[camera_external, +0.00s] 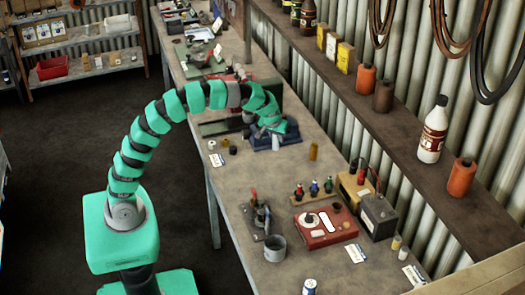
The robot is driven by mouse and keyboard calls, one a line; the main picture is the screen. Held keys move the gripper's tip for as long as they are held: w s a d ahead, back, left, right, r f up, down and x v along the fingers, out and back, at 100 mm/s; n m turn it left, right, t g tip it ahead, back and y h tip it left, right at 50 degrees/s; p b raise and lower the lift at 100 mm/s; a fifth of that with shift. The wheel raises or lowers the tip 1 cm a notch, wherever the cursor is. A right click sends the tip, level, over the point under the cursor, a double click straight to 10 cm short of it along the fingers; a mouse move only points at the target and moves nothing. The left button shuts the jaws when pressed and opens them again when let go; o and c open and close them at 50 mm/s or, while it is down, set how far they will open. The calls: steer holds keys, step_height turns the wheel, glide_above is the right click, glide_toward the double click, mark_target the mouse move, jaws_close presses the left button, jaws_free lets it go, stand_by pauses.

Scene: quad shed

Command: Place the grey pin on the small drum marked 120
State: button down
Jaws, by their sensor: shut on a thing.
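My gripper (272,125) is at the end of the teal arm, low over a blue block-like fixture (290,138) on the workbench. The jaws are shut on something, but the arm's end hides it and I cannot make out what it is. I cannot pick out the grey pin with certainty. Small cylinders stand near the gripper: a dark one (233,150), a tan one (225,143) and a yellowish one (313,151). No marking 120 is readable, so I cannot tell which is the small drum.
On the nearer bench are a red box (325,227), a grey cup (275,248), a dark clamp-like tool (262,217) and a black battery-like box (379,217). A wall shelf (400,118) with bottles runs along the right. Bare bench (265,177) lies in front of the blue fixture.

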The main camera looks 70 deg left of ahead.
steer(key=shift+s, duration=0.7)
